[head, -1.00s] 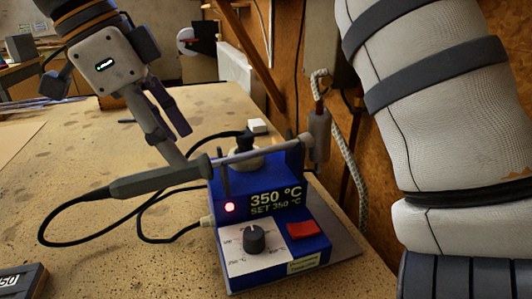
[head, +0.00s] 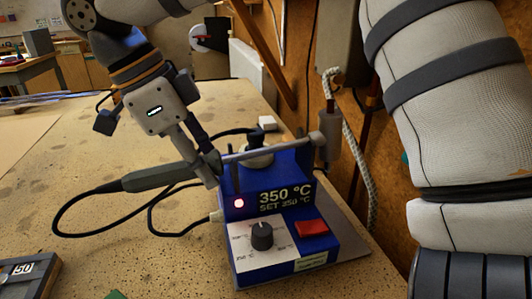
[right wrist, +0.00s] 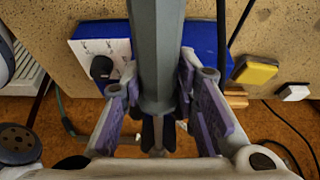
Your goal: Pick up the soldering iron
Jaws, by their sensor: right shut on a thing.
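The soldering iron (head: 155,178) has a dark grey handle pointing left and a thin metal shaft pointing right. My right gripper (head: 211,165) comes down from the upper left and is shut on the front part of the handle. In the right wrist view the grey handle (right wrist: 155,50) runs between the purple-padded fingers. The exact finger contact is partly hidden. My left gripper is not in view.
A black cable (head: 62,212) loops from the handle across the speckled bench (head: 110,245). A box marked 50 (head: 25,272) lies at the front left. A white block (head: 267,122) is behind the station. A yellow block (right wrist: 254,70) shows in the right wrist view. The wooden wall is close on the right.

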